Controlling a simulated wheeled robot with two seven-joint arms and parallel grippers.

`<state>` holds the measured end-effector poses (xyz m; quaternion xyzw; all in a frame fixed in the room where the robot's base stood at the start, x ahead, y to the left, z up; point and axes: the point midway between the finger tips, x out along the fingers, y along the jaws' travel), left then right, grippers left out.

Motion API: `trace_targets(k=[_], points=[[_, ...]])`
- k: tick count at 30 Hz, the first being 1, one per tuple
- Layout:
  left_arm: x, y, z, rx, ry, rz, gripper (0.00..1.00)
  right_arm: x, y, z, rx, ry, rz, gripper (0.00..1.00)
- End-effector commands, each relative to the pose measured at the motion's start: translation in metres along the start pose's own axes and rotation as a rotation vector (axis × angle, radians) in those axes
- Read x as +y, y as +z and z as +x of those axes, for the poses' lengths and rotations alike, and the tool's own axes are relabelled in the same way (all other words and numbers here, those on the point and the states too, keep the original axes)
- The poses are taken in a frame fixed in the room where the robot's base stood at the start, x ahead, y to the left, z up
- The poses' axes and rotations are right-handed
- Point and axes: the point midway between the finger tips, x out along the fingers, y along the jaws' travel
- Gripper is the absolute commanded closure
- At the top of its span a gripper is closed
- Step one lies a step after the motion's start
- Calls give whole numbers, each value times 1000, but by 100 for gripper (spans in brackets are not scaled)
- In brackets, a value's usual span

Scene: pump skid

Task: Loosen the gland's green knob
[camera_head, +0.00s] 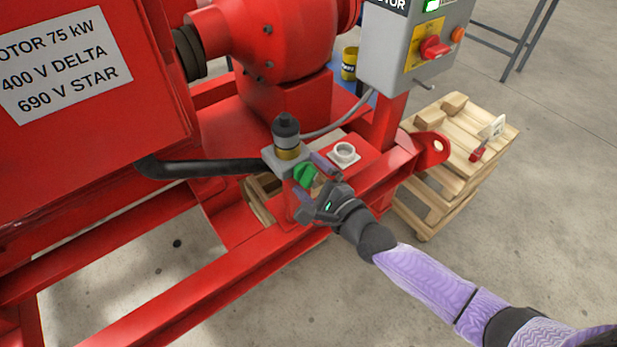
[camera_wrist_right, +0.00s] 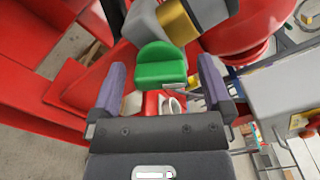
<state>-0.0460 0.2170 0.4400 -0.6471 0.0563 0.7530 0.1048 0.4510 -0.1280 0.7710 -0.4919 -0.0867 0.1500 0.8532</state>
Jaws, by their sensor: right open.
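The green knob (camera_head: 305,175) sits on the front of the gland, a grey block with a brass ring and dark cap (camera_head: 286,130). In the right wrist view the green knob (camera_wrist_right: 161,64) stands between the two purple-grey fingers, near their tips, with space on both sides. The brass ring (camera_wrist_right: 179,22) shows just above it. My right gripper (camera_head: 311,180) is open around the knob, its fingers not visibly touching it. A black hose (camera_head: 210,168) runs into the gland from the left. My left gripper does not show.
A white round fitting (camera_head: 345,154) stands on the red skid just right of the gland. A control box with a red switch (camera_head: 433,48) rises behind. A wooden pallet (camera_head: 462,140) with a red padlock and tag lies at the right.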

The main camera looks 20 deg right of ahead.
Motion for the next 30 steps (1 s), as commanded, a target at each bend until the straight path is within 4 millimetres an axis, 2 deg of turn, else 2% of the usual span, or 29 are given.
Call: trace_targets(k=[9, 22, 23, 30], points=[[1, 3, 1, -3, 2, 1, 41, 0, 0, 4, 0, 1, -1, 0], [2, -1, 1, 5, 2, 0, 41, 0, 0, 4, 0, 1, -1, 91], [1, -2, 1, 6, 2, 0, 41, 0, 0, 4, 0, 1, -1, 94], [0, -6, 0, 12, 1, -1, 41, 0, 0, 4, 0, 1, -30, 94]])
